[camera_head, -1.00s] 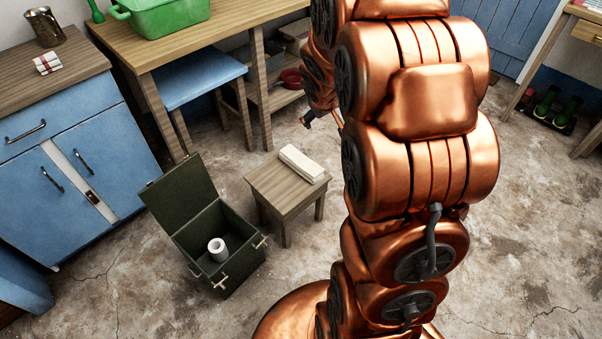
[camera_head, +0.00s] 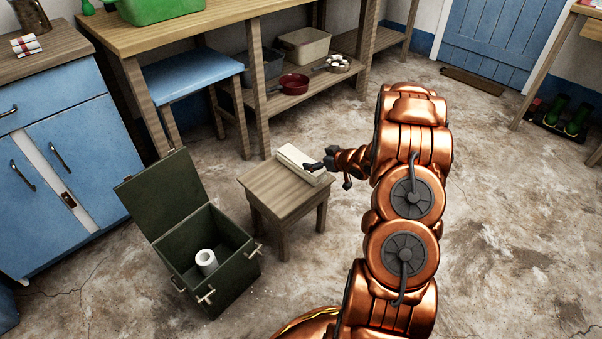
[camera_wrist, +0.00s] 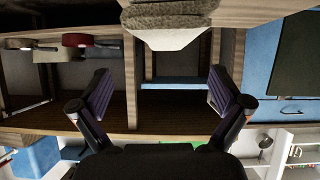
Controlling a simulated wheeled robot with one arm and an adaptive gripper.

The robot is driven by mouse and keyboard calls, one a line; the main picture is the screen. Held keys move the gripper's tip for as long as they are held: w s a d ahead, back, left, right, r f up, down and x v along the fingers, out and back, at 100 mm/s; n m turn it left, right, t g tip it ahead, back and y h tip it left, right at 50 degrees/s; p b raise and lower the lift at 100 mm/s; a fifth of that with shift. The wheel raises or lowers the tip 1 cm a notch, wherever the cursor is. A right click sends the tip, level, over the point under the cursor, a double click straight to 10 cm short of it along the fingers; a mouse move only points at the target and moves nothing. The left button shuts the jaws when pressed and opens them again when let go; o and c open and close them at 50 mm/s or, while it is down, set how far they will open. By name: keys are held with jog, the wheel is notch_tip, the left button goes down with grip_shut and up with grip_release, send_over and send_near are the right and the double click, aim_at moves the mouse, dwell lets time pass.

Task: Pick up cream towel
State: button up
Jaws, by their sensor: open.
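The cream towel (camera_head: 298,163), a folded oblong bundle, lies on top of a small wooden stool (camera_head: 268,190) in the head view. My gripper (camera_head: 312,167) is at the towel's right side, close to it; whether it touches cannot be told. In the wrist view my gripper (camera_wrist: 160,92) has its two dark fingers wide apart with nothing between them. What looks like the towel (camera_wrist: 168,38) shows end-on at the top middle of that upside-down view, beyond the fingertips, with the stool's wooden edge (camera_wrist: 245,12) beside it.
A dark green open chest (camera_head: 230,272) holding a white roll (camera_head: 206,261) stands left of the stool. Behind are a blue stool (camera_head: 190,78) and a workbench (camera_head: 215,22) with a red pan (camera_head: 294,84) on its shelf.

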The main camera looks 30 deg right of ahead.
aim_at(301, 158)
jog(key=shift+a+f+y, duration=0.2)
jog(key=shift+f+y, duration=0.1)
jog(key=shift+f, duration=0.5)
jog(key=shift+w+a+f+b, duration=0.1)
jog(key=shift+w+f+b, duration=0.1)
jog(key=shift+b, duration=0.1)
jog(key=shift+w+r+b+x, duration=0.15)
jog(key=shift+b+x, duration=0.35)
jog(key=shift+x, duration=0.65)
jog(key=shift+r+b+x, duration=0.15)
jog(key=shift+b+x, duration=0.3)
jog(key=shift+x, duration=0.7)
jog(key=shift+w+r+b+x, duration=0.15)
jog(key=shift+b+x, duration=0.35)
jog(key=shift+x, duration=0.7)
jog(key=shift+s+a+r, duration=0.1)
jog(key=shift+a, duration=0.1)
jog(key=c, duration=1.3)
jog(key=shift+r, duration=0.15)
jog(key=shift+c, duration=0.2)
